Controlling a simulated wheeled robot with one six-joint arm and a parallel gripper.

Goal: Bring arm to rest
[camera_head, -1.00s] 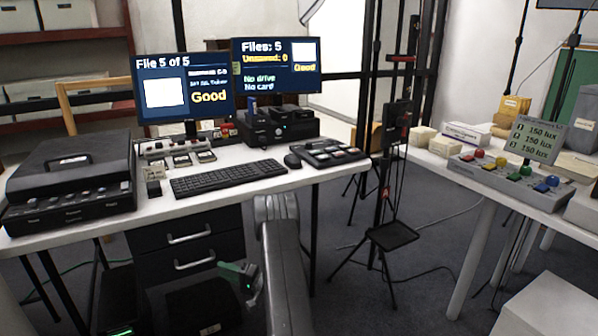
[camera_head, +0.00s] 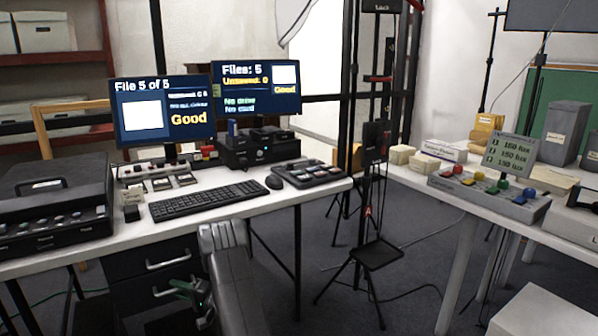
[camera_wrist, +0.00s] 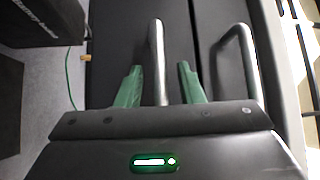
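My arm reaches from the bottom of the head view up to below the desk's front edge. My gripper (camera_head: 193,291), with green fingers, is low in front of the dark drawers under the desk. In the wrist view my gripper (camera_wrist: 158,84) shows two green fingers apart. A silver drawer handle (camera_wrist: 155,60) shows between them, and I cannot tell its distance from the fingertips. A second handle (camera_wrist: 238,62) is to the right. Nothing is seen held.
A black stand (camera_head: 376,254) is right of the desk. A second white table (camera_head: 400,176) is at right.

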